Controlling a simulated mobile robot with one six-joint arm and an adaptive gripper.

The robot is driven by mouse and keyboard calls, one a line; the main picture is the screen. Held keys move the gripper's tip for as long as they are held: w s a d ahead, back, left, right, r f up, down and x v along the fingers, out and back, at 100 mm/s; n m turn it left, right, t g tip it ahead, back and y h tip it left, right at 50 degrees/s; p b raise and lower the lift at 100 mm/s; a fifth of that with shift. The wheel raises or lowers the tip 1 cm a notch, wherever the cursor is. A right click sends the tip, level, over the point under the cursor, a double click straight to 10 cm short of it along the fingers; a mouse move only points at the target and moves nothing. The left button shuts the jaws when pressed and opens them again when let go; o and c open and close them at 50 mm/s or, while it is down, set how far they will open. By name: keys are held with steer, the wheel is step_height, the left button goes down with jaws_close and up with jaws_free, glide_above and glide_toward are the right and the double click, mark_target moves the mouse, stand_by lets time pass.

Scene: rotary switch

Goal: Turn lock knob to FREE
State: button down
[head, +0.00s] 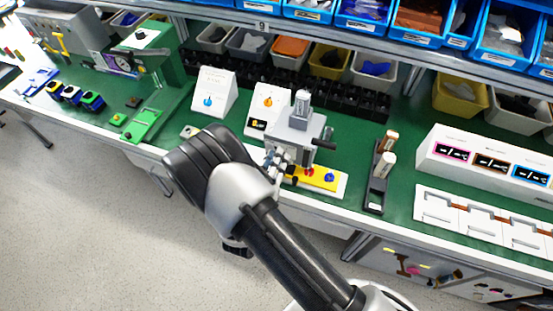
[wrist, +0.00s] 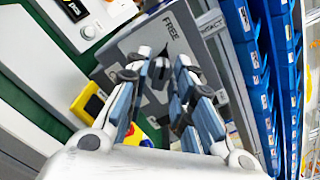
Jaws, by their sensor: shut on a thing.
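The grey device box (head: 297,133) stands on the green bench top, and its grey face (wrist: 132,40) fills the middle of the wrist view. The dark lock knob (wrist: 160,70) is on this face, near the printed word FREE (wrist: 173,40). My gripper (wrist: 162,60) has one finger on each side of the knob and is shut on it. The fingers hide part of the knob, so its exact pointing direction is unclear. In the head view my gripper (head: 279,160) is at the front of the box, and the knob is hidden there.
A yellow panel with red and blue buttons (head: 318,178) lies just in front of the box. White sloped panels (head: 214,92) stand to its left. A dark holder with cylinders (head: 379,180) stands to its right. Bins (head: 375,68) line the back.

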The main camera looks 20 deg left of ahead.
steer(key=c, duration=1.6)
jaws_free()
steer(key=shift+c, duration=0.2)
steer(key=shift+s, duration=0.15)
steer(key=s, duration=1.1)
steer(key=shift+s+a, duration=0.4)
steer(key=shift+a, duration=0.05)
